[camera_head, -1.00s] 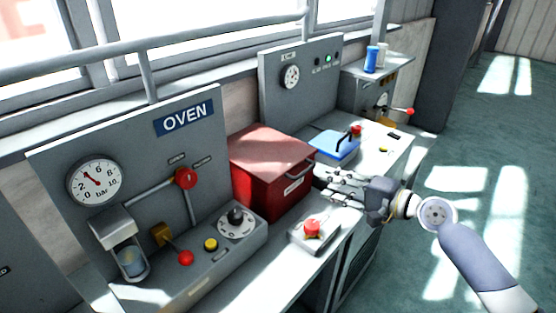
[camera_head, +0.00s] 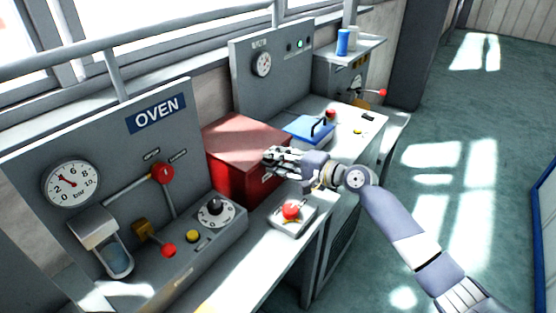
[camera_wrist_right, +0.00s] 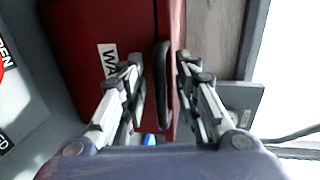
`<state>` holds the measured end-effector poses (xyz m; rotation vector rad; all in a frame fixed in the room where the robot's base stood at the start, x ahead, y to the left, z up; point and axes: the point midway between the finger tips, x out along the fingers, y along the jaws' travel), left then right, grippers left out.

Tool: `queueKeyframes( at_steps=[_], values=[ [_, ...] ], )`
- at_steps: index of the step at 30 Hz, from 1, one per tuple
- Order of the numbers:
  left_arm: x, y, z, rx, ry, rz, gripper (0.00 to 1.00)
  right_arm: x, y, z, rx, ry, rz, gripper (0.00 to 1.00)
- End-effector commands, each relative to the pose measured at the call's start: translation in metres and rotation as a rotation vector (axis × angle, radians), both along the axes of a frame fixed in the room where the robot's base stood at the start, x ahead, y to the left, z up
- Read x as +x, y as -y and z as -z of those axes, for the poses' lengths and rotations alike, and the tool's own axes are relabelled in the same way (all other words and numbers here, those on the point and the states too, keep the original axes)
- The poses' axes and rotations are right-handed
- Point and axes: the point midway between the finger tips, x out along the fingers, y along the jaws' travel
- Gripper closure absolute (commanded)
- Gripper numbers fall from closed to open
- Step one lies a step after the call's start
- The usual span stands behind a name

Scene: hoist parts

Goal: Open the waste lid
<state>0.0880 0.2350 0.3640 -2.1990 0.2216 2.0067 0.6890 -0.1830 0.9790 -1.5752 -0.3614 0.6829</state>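The waste box is a red bin (camera_head: 229,178) with a red lid (camera_head: 245,138) lying closed on top, on the counter beside the oven panel. Its label, partly readable as "WA", shows in the right wrist view (camera_wrist_right: 108,60). My right gripper (camera_head: 272,160) is at the front of the box, by the lid's front edge. In the right wrist view its fingers are apart, with the dark handle (camera_wrist_right: 162,95) and the red lid edge between them. A gap shows between the left finger and the handle. In the head view the hand hides the handle. My left gripper is not in view.
The oven panel (camera_head: 160,112) with a gauge, red-knobbed levers and a dial stands left of the box. A red button box (camera_head: 292,212) sits in front on the counter. A blue lid with a black handle (camera_head: 308,128) lies to the right. The floor at right is clear.

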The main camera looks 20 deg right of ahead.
Motion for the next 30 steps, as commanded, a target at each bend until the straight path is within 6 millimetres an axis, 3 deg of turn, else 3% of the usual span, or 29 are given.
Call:
queueKeyframes(
  at_steps=[4,8,9,20,30],
  values=[
    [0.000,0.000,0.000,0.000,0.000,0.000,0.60,0.000,0.000,0.000,0.000,0.000,0.000,0.71],
    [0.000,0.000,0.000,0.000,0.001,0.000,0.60,0.000,0.000,0.000,0.000,0.000,0.000,0.98],
    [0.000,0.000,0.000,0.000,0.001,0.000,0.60,0.000,0.000,0.000,0.000,0.000,0.000,1.00],
    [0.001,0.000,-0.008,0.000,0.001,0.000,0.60,0.001,0.000,-0.007,-0.008,-0.008,0.000,1.00],
    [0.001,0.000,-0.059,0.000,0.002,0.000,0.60,0.016,0.001,-0.045,-0.068,-0.083,0.001,1.00]
  ],
)
